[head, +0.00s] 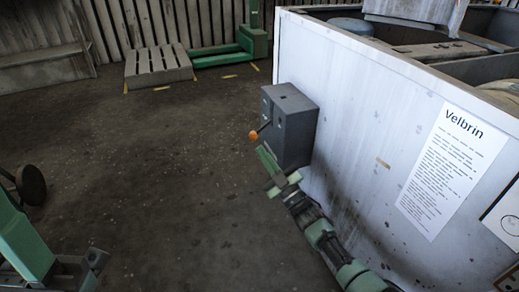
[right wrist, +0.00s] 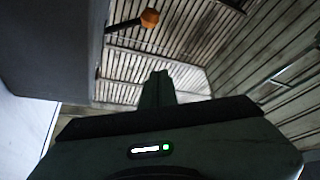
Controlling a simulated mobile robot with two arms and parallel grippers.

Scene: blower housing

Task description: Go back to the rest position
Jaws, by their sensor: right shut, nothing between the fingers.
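My right gripper (head: 267,158) is shut and empty in the head view. It is in front of the dark grey box (head: 292,132) on the side of the white housing (head: 345,100). A lever with an orange knob (head: 253,135) sticks out from the box, just above my fingertips in the picture. I cannot tell whether they touch. The right wrist view shows the shut fingers (right wrist: 158,88), with the orange knob (right wrist: 149,18) on its dark rod above them and the box (right wrist: 55,45) at the left.
The white housing fills the right side and bears a "Velbrin" sheet (head: 453,170). A wooden pallet (head: 157,66) and a green frame (head: 225,54) stand at the back. Green and dark parts and a dark disc (head: 31,185) show at lower left. The middle floor (head: 150,160) is clear.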

